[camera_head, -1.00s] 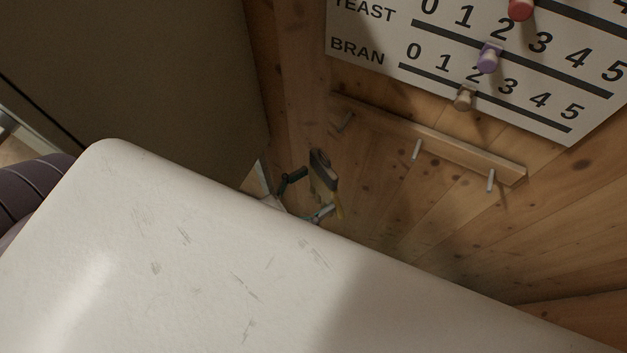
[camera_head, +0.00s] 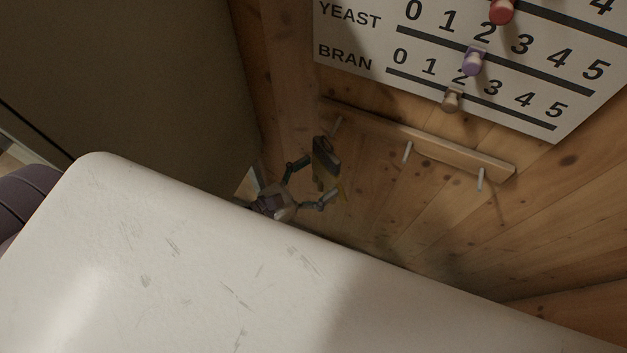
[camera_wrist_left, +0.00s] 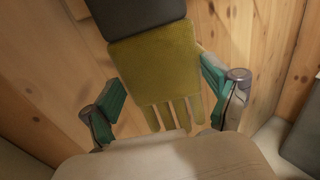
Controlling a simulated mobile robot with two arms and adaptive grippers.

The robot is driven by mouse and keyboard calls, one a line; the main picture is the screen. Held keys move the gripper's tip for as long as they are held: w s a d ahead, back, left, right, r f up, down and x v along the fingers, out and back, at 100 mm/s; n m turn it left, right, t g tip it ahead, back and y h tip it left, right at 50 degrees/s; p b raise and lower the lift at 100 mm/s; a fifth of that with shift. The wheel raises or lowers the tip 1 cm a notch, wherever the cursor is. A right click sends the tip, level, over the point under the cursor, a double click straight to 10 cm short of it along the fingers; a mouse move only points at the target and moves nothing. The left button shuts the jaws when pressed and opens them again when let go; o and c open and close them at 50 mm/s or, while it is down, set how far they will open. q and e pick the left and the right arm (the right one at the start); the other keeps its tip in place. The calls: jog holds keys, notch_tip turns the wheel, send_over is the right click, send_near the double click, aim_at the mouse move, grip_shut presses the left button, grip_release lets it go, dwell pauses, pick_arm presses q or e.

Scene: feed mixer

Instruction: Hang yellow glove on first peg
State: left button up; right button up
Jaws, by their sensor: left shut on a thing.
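The yellow glove (camera_head: 322,178) has a dark cuff and is held up in front of the wood wall. In the left wrist view the glove (camera_wrist_left: 165,70) fills the space between the fingers, cuff away from the palm and glove fingers toward it. My left gripper (camera_head: 321,174) is shut on the glove; its teal fingers also show in the left wrist view (camera_wrist_left: 160,85). The peg rail (camera_head: 440,145) carries a leftmost peg (camera_head: 337,124), a middle peg (camera_head: 408,152) and a right peg (camera_head: 480,180). The glove is just below the leftmost peg in the picture; I cannot tell whether they touch. My right gripper is out of view.
Above the rail hangs a white board (camera_head: 350,30) with YEAST and BRAN number scales and sliding knobs. A wooden post (camera_head: 290,70) and a large dark panel (camera_head: 150,80) stand left of the rail. The wall below the rail is bare.

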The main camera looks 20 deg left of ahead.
aim_at(315, 169)
pick_arm(q)
jog(key=shift+w+d+f+p, duration=0.1)
jog(key=shift+w+p, duration=0.2)
jog(key=shift+w, duration=1.75)
jog(key=shift+w+f+b, duration=0.35)
jog(key=shift+w+b, duration=0.05)
jog(key=shift+b, duration=0.05)
jog(key=shift+w+f+b, duration=0.15)
jog(key=shift+b, duration=0.2)
jog(key=shift+c, duration=0.5)
jog(key=shift+w, duration=0.1)
jog(key=o, duration=1)
